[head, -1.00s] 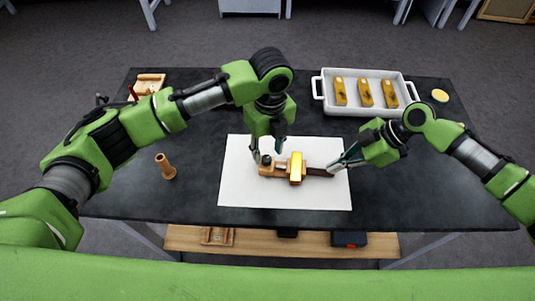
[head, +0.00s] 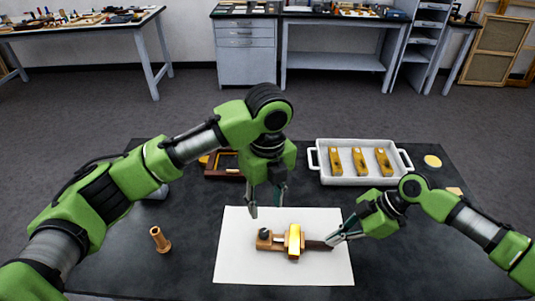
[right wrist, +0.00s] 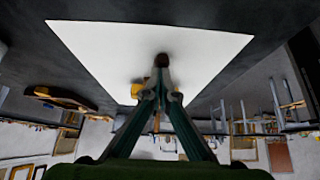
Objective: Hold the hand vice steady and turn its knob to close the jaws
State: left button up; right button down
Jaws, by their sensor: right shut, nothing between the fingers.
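The hand vice (head: 272,243) lies on a white sheet. It has a wooden block with a dark round knob (head: 264,233) at its left end, a shiny gold piece (head: 294,240) across its middle and a dark bar (head: 316,245) to the right. My left gripper (head: 266,205) hangs above the left end with its fingers spread and empty, apart from the vice. My right gripper (head: 332,240) is shut and empty, its tips at the bar's right end; I cannot tell whether they touch. In the right wrist view, the fingertips (right wrist: 158,92) meet in front of a dark brown end (right wrist: 162,61).
The white sheet (head: 240,268) lies on a dark table (head: 120,240). A white tray (head: 312,160) with several gold-coloured pieces stands at the back right, beside a yellow disc (head: 432,161). A wooden peg-like piece (head: 160,240) stands at the left. A wooden frame (head: 222,166) lies behind my left arm.

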jog(key=shift+r, duration=2.95)
jog(key=v, duration=1.2)
jog(key=shift+d, duration=0.1)
